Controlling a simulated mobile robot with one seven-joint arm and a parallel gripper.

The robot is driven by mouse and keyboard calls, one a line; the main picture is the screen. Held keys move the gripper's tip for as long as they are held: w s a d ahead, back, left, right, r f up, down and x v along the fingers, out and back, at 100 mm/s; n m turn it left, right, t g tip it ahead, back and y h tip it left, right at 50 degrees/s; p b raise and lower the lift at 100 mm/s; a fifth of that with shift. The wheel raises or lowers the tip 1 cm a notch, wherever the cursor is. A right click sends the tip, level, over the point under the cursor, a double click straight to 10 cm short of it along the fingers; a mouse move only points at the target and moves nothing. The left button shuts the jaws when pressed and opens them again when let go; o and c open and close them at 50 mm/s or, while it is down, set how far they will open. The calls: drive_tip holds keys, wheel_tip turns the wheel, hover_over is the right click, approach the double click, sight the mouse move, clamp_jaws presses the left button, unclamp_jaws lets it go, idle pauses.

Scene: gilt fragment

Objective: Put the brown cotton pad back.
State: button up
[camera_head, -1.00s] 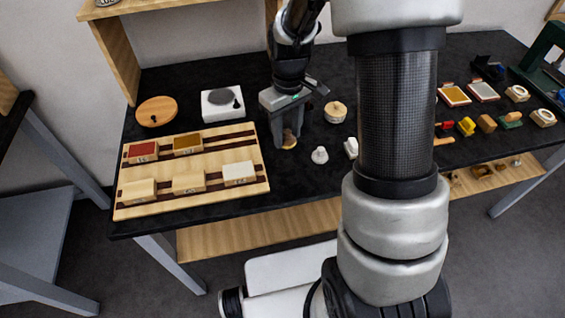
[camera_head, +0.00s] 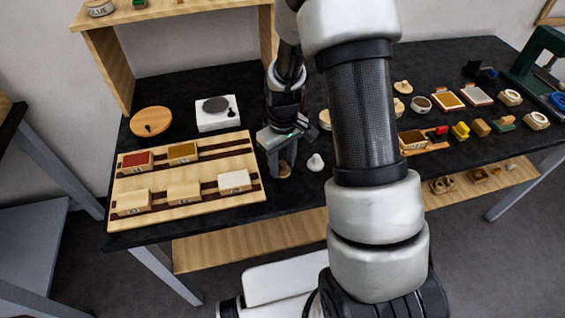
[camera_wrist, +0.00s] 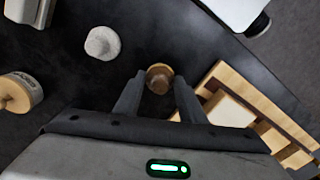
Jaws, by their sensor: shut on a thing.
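The brown cotton pad, a small round piece with a tan rim, shows between my fingertips in the wrist view (camera_wrist: 159,80). In the head view the pad (camera_head: 285,171) is at the tips of my gripper (camera_head: 283,160), low over the black table, just right of the wooden board. My gripper (camera_wrist: 158,92) is shut on it. I cannot tell whether the pad touches the table.
The wooden board (camera_head: 150,205) with dark strips carries several coloured blocks. Behind it are a round wooden disc (camera_head: 151,121) and a white device (camera_head: 217,113). Several small blocks and jars stand at the right, partly behind my arm. The table's front edge is close.

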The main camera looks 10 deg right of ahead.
drive_tip(key=o, duration=1)
drive_tip(key=shift+f, duration=0.1)
drive_tip(key=shift+o, duration=0.2)
